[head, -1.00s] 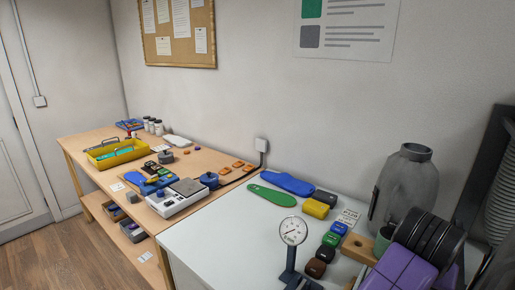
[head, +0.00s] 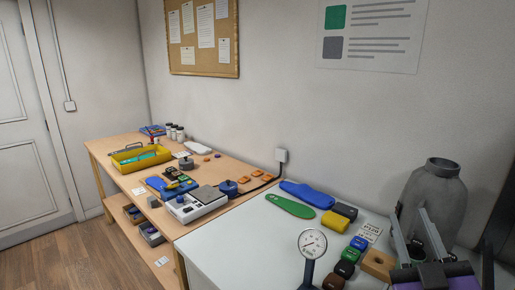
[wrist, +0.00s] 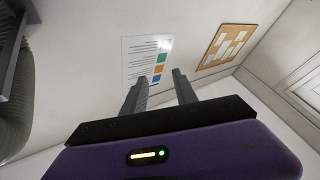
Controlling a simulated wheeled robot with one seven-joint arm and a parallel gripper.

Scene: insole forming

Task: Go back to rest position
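My gripper (head: 408,217) is at the lower right of the head view, with its two grey fingers pointing upward in front of the grey vessel. In the wrist view my gripper (wrist: 159,78) has its fingers apart with nothing between them. Behind them are only the wall, a poster (wrist: 150,60) and the corkboard (wrist: 230,45). It touches no object that I can see.
A white table (head: 240,245) holds a dial gauge (head: 312,243), a green insole (head: 290,206), a blue insole (head: 307,194) and several coloured blocks. A grey vessel (head: 436,195) stands at right. A wooden bench (head: 110,150) with a yellow tray (head: 140,157) is at left.

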